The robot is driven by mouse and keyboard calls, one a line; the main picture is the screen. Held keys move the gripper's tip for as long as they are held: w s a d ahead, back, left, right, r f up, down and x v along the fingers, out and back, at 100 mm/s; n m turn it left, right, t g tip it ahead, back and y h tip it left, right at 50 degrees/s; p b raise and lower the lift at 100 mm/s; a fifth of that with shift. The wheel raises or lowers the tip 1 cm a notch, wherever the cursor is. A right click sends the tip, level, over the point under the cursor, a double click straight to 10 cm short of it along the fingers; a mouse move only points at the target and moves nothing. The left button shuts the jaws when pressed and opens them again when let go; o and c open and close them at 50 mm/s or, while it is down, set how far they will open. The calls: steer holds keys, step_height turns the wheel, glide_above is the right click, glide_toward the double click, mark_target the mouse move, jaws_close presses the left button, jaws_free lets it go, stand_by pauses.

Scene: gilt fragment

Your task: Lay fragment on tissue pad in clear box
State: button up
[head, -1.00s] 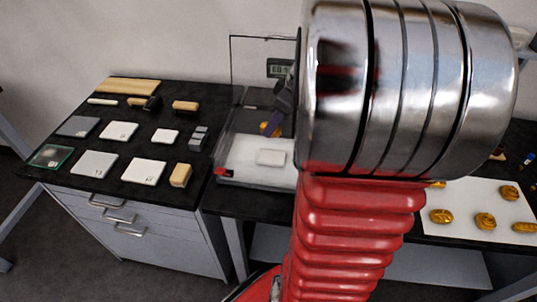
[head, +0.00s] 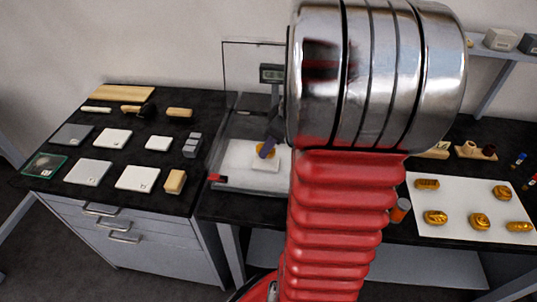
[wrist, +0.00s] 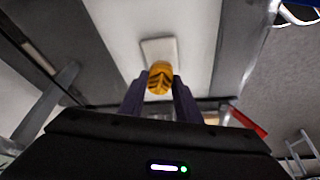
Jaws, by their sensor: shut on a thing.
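The gold fragment (head: 263,154) is held between the purple fingertips of my gripper (head: 268,148), inside the clear box (head: 222,183). In the head view it overlaps the far edge of the small white tissue pad (head: 265,168); I cannot tell whether it touches. In the wrist view the fragment (wrist: 160,77), gold with dark grooves, sits between the fingertips of my gripper (wrist: 160,88). The pad (wrist: 158,48) shows past it on the box's pale floor. My arm hides the right part of the box in the head view.
A display (head: 271,73) stands behind the box. White and grey tiles, wooden blocks and a brush (head: 140,109) cover the left bench. Several gold pieces lie on a white sheet (head: 460,205) at right. A red part (head: 217,178) is at the box's front left corner.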

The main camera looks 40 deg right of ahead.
mark_target(273, 149)
steer(key=shift+f, duration=1.85)
steer(key=o, duration=1.1)
steer(key=shift+r, duration=0.1)
steer(key=v, duration=1.2)
steer(key=shift+d, duration=0.1)
